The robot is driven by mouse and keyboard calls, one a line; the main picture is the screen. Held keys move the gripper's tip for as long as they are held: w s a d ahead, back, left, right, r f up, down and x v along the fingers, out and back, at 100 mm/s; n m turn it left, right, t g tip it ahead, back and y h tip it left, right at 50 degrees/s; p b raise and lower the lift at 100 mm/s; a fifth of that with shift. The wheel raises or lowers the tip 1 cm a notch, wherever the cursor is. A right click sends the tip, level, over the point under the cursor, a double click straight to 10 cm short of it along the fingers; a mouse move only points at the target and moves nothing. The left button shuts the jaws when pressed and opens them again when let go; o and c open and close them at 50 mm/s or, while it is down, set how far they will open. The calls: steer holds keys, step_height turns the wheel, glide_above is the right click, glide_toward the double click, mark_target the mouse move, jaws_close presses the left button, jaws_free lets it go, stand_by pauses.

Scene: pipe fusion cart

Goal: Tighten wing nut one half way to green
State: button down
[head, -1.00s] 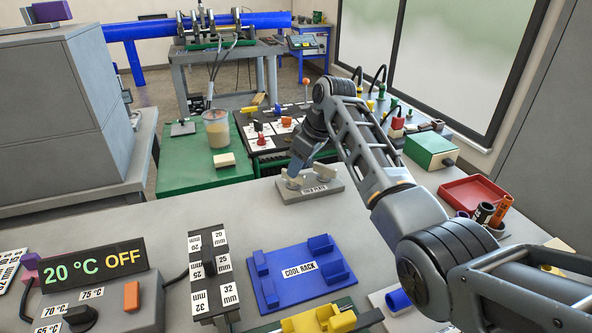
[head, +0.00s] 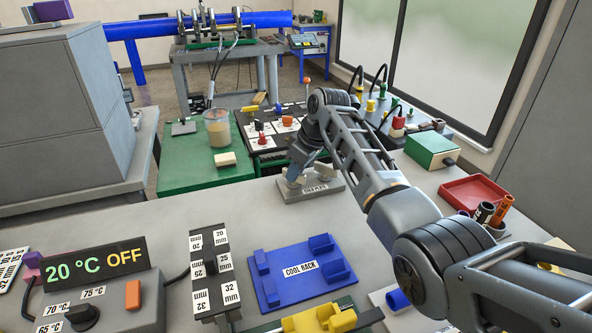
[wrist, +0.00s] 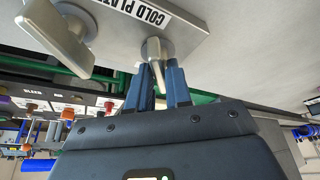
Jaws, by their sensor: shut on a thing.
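The grey cold plate (head: 315,192) lies at the back edge of the bench. It shows with its label in the wrist view (wrist: 185,22). It carries two metal wing nuts. My gripper (wrist: 160,72) comes down over one of them, and its two blue fingers are shut on the wing of that wing nut (wrist: 155,48). The other wing nut (wrist: 58,32) stands free to the left in the wrist view. In the head view my gripper (head: 293,176) is at the plate's left part and partly hides the held nut. I cannot make out a green mark or a number on either nut.
A blue cool rack (head: 295,287), a black size block (head: 209,262) and a temperature box (head: 100,300) stand nearer on the bench. A red tray (head: 474,193) is at the right. A green table (head: 190,177) with a cup (head: 217,128) lies beyond the plate.

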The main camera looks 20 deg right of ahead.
steer(key=shift+s+a+r+m+p, duration=0.1)
steer(key=shift+r+m+p, duration=0.1)
steer(key=shift+m+p, duration=0.6)
steer(key=shift+f+m+t+h+p, duration=0.2)
steer(key=shift+m+t+h+p, duration=0.45)
steer(key=shift+m, duration=0.45)
steer(key=c, duration=1.2)
jaws_free()
steer(key=shift+o, duration=0.2)
steer(key=v, duration=0.7)
steer(key=shift+r, duration=0.4)
steer(key=shift+g, duration=0.25)
